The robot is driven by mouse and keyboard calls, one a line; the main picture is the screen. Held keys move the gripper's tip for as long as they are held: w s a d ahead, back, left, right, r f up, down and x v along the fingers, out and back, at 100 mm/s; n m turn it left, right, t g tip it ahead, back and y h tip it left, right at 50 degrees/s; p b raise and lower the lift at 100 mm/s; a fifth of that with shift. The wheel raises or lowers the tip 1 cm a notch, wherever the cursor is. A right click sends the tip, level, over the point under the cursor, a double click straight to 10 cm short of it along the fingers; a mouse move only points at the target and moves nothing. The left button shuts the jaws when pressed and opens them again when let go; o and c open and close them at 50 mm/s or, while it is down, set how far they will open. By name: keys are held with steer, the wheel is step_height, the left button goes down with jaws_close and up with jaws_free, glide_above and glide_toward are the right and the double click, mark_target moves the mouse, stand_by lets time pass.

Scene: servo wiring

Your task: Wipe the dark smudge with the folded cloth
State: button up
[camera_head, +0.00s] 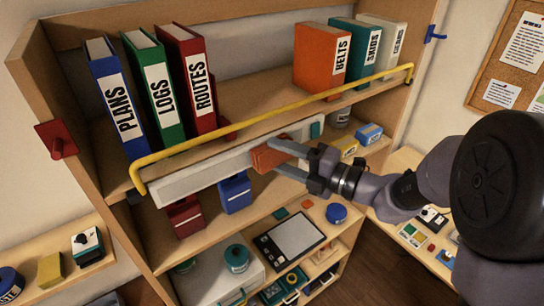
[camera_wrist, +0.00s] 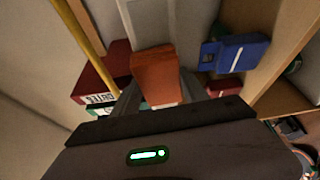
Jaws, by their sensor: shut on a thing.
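The folded cloth (camera_head: 264,158) is an orange-brown block in front of a long pale panel (camera_head: 195,180) that runs along the shelf front below the yellow rail. My gripper (camera_head: 273,153) is shut on the cloth, reaching in from the right. In the wrist view the cloth (camera_wrist: 157,75) sits between the two fingers of my gripper (camera_wrist: 160,92), with a pale surface beyond it. I cannot tell whether the cloth touches the panel. I see no dark smudge in either view; the cloth or gripper may hide it.
A yellow rail (camera_head: 270,122) crosses just above the cloth. Binders, such as the red ROUTES binder (camera_head: 190,80), stand on the shelf above. A blue bin (camera_head: 234,193) and a dark red bin (camera_head: 185,216) hang below the panel. A tablet-like board (camera_head: 292,238) lies on the lower shelf.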

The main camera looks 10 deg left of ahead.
mark_target(263, 164)
steer(key=shift+s+a+p, duration=1.5)
steer(key=shift+s+p, duration=0.15)
steer(key=shift+s, duration=0.1)
steer(key=shift+d, duration=0.1)
steer(key=shift+s+d, duration=0.15)
steer(key=shift+d, duration=0.1)
steer(key=shift+s+d, duration=1.65)
steer(key=shift+d, duration=0.25)
steer(key=shift+s+d, duration=1.05)
steer(key=shift+d, duration=0.15)
